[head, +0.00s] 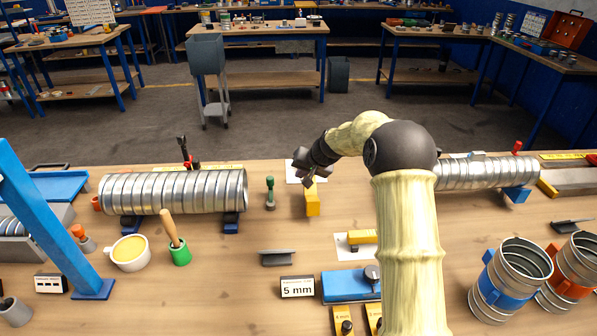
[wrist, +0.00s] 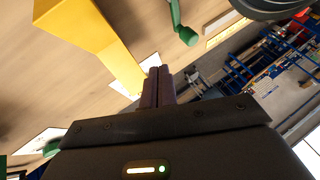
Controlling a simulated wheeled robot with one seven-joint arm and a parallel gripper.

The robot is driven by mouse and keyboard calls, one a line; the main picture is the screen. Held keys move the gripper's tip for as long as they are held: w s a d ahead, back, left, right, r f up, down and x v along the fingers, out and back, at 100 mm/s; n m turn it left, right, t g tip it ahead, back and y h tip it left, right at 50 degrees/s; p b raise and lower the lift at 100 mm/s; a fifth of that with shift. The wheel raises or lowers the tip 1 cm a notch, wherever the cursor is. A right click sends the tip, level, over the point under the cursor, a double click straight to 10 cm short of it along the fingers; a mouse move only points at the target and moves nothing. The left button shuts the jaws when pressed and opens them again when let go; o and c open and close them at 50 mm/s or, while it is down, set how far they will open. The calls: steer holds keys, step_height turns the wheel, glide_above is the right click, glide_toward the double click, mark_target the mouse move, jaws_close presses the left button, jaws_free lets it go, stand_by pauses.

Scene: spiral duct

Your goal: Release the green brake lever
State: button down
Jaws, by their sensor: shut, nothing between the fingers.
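The green lever (head: 270,187) stands upright on the bench, right of the left spiral duct and left of a yellow block. In the wrist view its green arm and rounded knob (wrist: 186,30) show at the top, beyond my fingertips and apart from them. My gripper (head: 305,180) is above the bench at the yellow block (head: 312,201), a little right of the lever in the head view. In the wrist view my gripper's fingers (wrist: 156,75) are together and empty, beside the yellow block (wrist: 100,40). Whether they touch the block cannot be told.
The left spiral duct (head: 175,191) lies on blue supports; another duct (head: 485,173) lies at the right. In front are a cup of yellow paste (head: 130,252), a green pot with a brush (head: 180,252) and a 5 mm sign (head: 297,287). Bare bench lies in front of the lever.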

mark_target(270, 193)
steer(key=p+x, duration=0.2)
steer(key=x, duration=0.5)
steer(key=shift+w+a+f, duration=0.15)
steer(key=shift+w+f, duration=0.05)
steer(key=shift+f, duration=0.1)
steer(key=shift+w+a+p, duration=0.25)
steer(key=shift+a+p, duration=0.2)
steer(key=shift+a, duration=0.45)
steer(key=shift+w+a+p, duration=0.3)
steer(key=shift+a+p, duration=0.15)
steer(key=shift+a, duration=0.45)
steer(key=shift+a, duration=0.15)
